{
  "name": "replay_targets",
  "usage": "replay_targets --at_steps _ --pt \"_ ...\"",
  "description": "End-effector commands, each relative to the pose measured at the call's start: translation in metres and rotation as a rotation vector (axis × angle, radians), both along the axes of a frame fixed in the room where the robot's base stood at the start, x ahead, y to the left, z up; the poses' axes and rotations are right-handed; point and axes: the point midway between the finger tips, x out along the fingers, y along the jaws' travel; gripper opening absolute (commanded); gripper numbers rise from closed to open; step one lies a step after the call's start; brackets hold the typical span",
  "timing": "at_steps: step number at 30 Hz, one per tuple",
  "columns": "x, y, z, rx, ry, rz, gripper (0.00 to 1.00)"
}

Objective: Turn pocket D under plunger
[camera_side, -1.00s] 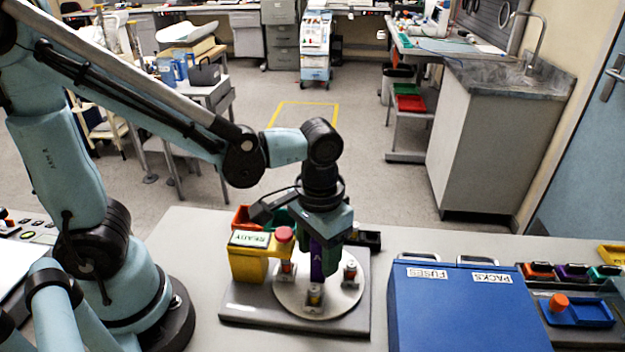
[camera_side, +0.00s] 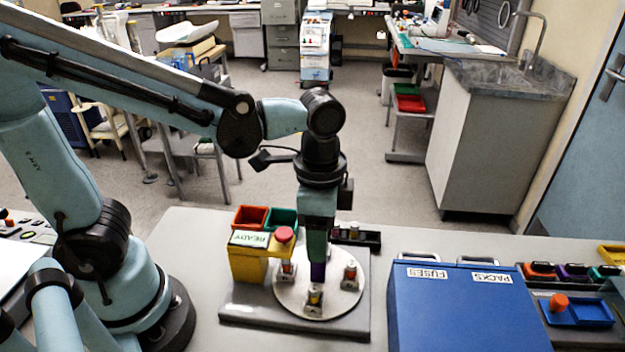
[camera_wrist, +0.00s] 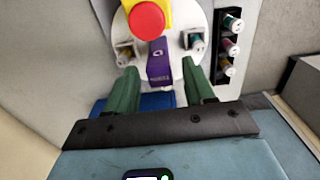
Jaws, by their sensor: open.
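A pale round turntable (camera_side: 338,304) sits on a grey base. Small pockets with vials show around it: left (camera_side: 287,269), right (camera_side: 350,275) and front (camera_side: 314,299). A purple block (camera_side: 317,271) stands near its middle. In the wrist view the purple block (camera_wrist: 160,62) carries a white ring-like mark and small lettering. My gripper (camera_wrist: 163,92) is open, its green fingers on either side of the block's near end with gaps. In the side view my gripper (camera_side: 317,250) points straight down over the block. I cannot read pocket letters or see a plunger clearly.
A yellow housing (camera_side: 248,266) with a READY display and red button (camera_side: 284,234) adjoins the turntable. Red and green bins (camera_side: 250,216) stand behind it. A black vial rack (camera_side: 366,240) is at the back right. A blue case (camera_side: 460,310) stands to the right.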

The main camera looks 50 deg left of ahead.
Motion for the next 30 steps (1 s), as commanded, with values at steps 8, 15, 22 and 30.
replay_targets --at_steps 8,15,22,30 --pt "0.000 0.000 0.042 0.000 0.000 0.002 0.53" --pt "0.000 0.000 0.080 0.000 0.000 0.002 0.53" --pt "0.005 0.025 0.069 -0.052 -0.139 0.194 0.53" --pt "0.010 0.056 0.053 -0.126 -0.323 0.438 0.53"
